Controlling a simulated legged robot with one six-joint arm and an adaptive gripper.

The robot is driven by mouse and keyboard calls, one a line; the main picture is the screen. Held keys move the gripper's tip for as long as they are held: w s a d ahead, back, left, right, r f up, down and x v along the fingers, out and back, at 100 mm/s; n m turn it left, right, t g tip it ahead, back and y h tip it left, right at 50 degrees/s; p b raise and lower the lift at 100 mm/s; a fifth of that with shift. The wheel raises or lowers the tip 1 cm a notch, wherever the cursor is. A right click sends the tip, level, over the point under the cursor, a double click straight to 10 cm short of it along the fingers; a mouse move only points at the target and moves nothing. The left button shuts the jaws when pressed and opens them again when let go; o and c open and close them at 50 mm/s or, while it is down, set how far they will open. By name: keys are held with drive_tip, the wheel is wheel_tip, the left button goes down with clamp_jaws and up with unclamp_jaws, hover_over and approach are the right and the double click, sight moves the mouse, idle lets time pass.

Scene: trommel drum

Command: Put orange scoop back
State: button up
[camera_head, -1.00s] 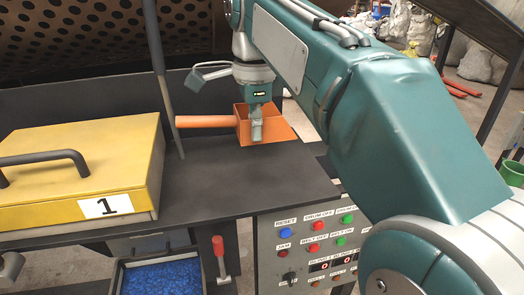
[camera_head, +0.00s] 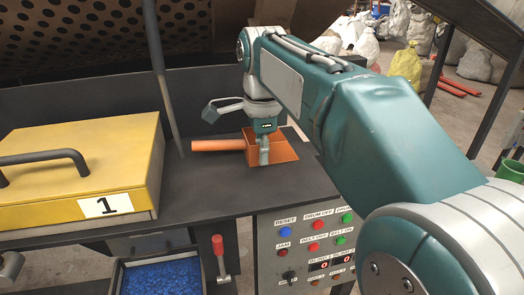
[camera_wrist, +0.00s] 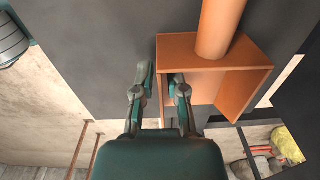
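The orange scoop (camera_head: 285,157) is an open box with a round handle (camera_head: 218,145) pointing left. It is at the right end of the dark work surface; whether it rests there or hangs just above, I cannot tell. My gripper (camera_head: 264,158) points down at the scoop's near side. In the wrist view my gripper (camera_wrist: 162,78) has one finger outside and one inside the scoop's wall (camera_wrist: 160,110), with a narrow gap between them. The fingers' contact with the wall is hard to see. The scoop has moved with my gripper, so it appears held.
A yellow box (camera_head: 75,170) with a dark handle and a label "1" stands at the left. A dark upright pole (camera_head: 160,75) stands between it and the scoop. A button panel (camera_head: 305,250) and a tray of blue pieces (camera_head: 160,277) are below the surface's front edge.

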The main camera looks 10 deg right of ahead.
drive_tip(key=shift+r, duration=0.15)
wheel_tip(320, 180, up, 12)
idle(0.8)
drive_tip(key=shift+s, duration=0.15)
